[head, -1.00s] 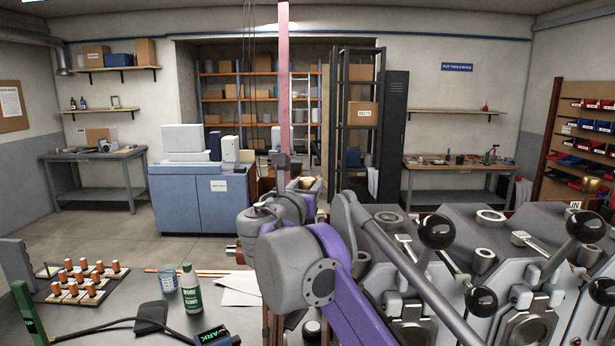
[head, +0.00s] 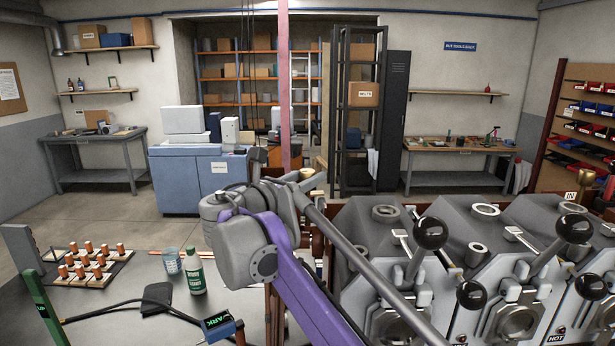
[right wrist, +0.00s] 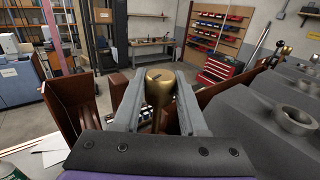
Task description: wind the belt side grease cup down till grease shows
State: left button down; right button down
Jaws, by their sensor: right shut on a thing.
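A brass grease cup (right wrist: 158,88) with a domed top and a dark slot sits between the jaws of my right gripper (right wrist: 155,108) in the right wrist view. The gripper is shut on it. In the head view the cup (head: 306,173) is a small brass spot beside the red vertical belt (head: 284,90). My right gripper (head: 296,180) is there too, mostly hidden by its own wrist. A second brass cup (head: 585,177) stands far right, apart from the gripper. No grease can be made out on the held cup. My left gripper is not in view.
Grey roaster bodies (head: 365,230) with black-knobbed levers (head: 430,233) stand close to the right of my arm. A green bottle (head: 195,272), a glass beaker (head: 172,260) and a rack of orange-topped pieces (head: 85,268) stand on the grey bench (head: 115,318) at left.

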jog(key=shift+r, duration=0.1)
jog(key=shift+c, duration=2.2)
grip_release()
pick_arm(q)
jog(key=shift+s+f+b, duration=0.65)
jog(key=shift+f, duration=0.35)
pick_arm(e)
jog(key=v, duration=1)
jog(key=shift+s+a, duration=0.25)
jog(key=shift+s, duration=0.05)
